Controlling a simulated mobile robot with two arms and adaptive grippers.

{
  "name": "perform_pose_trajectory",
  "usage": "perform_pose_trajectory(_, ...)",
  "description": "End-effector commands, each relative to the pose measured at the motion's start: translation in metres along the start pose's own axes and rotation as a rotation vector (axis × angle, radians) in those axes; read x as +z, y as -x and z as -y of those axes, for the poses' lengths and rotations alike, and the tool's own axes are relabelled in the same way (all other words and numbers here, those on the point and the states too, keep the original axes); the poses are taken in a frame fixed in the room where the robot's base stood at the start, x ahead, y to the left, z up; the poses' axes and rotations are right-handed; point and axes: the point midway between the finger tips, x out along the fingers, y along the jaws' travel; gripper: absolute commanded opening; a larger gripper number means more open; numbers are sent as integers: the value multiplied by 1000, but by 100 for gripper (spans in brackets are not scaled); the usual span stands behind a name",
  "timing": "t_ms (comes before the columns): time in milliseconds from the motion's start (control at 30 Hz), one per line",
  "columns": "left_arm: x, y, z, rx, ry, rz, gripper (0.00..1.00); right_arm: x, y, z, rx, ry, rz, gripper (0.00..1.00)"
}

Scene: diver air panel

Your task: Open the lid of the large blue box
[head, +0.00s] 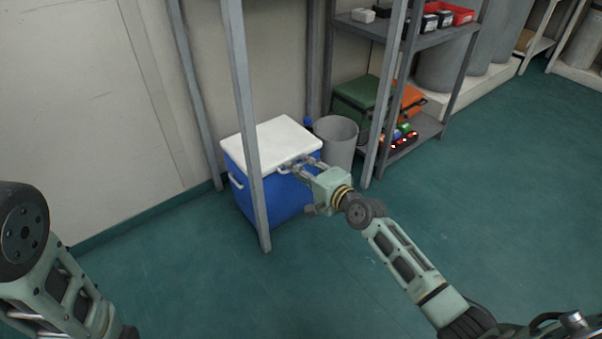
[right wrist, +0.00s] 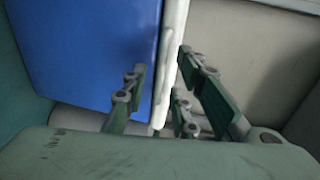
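The large blue box (head: 275,199) stands on the floor behind a grey rack post, which hides part of its front. Its white lid (head: 285,135) lies flat on top and looks closed. My right gripper (head: 300,166) is at the lid's front right edge. In the right wrist view its fingers (right wrist: 160,66) are apart, one over the blue side (right wrist: 85,60) and one on the other side of the white lid edge (right wrist: 172,55). I cannot tell whether either finger touches the lid. My left arm shows at the lower left of the head view, but its gripper is out of view.
A grey bin (head: 337,140) stands right beside the box. A rack post (head: 246,110) rises in front of the box. Shelves (head: 420,127) with a green case (head: 360,101) and an orange case (head: 408,101) stand to the right. The green floor (head: 480,170) at right is clear.

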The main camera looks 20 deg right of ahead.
Motion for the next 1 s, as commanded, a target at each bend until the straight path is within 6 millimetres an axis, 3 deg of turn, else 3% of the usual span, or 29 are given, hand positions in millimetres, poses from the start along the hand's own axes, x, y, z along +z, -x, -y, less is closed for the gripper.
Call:
perform_pose_trajectory(167, 0, 0, 0, 0, 0, 0, 40, 0, 0, 0, 1, 0, 0, 26)
perform_pose_trajectory(467, 0, 0, 0, 0, 0, -1, 40, 0, 0, 0, 0, 0, 0, 1)
perform_pose_trajectory(1000, 0, -1, 0, 0, 1, 0, 40, 0, 0, 0, 1, 0, 0, 0)
